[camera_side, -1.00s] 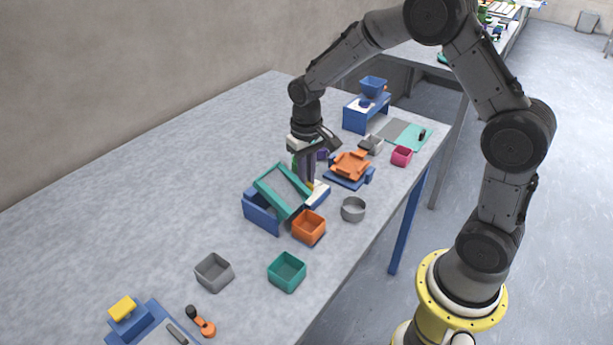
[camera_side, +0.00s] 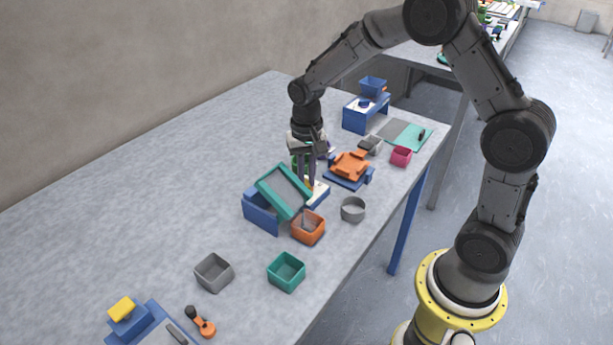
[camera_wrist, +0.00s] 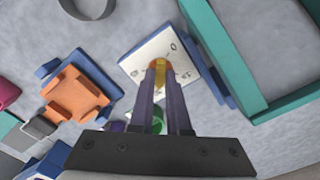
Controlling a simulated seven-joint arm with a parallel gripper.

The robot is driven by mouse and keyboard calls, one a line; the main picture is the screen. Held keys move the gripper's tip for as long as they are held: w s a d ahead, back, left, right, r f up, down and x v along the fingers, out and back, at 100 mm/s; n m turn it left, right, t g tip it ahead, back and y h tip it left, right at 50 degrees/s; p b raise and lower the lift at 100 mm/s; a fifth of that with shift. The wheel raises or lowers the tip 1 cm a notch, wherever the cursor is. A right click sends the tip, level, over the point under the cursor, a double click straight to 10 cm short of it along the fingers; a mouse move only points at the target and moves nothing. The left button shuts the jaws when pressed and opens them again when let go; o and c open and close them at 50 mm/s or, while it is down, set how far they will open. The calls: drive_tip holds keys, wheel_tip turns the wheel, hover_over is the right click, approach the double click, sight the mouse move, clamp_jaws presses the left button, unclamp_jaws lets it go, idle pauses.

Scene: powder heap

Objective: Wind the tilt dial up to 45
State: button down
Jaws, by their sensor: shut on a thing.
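The tilt dial is a white plate (camera_wrist: 140,60) with small dark marks and a yellow-orange knob (camera_wrist: 160,68) in the wrist view. My gripper (camera_wrist: 162,72) is shut on the knob; the fingers cover part of it, and I cannot read the setting. In the side view my gripper (camera_side: 308,184) points down at the white plate (camera_side: 320,192). Beside it, the teal-framed tray (camera_side: 268,190) leans tilted on its blue stand (camera_side: 260,213). The teal frame (camera_wrist: 225,55) also shows at the right of the wrist view.
An orange box (camera_side: 308,237) with something grey inside stands below the tray's lower end. A round grey dish (camera_side: 353,209) and an orange device on a blue base (camera_side: 350,165) stand to the right. Teal (camera_side: 287,272) and grey (camera_side: 214,273) boxes stand nearer.

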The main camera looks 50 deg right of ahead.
sight(307, 182)
drive_tip(key=shift+r, duration=0.1)
drive_tip(key=c, duration=0.9)
unclamp_jaws()
wheel_tip(307, 182, up, 14)
drive_tip(key=shift+f, duration=0.15)
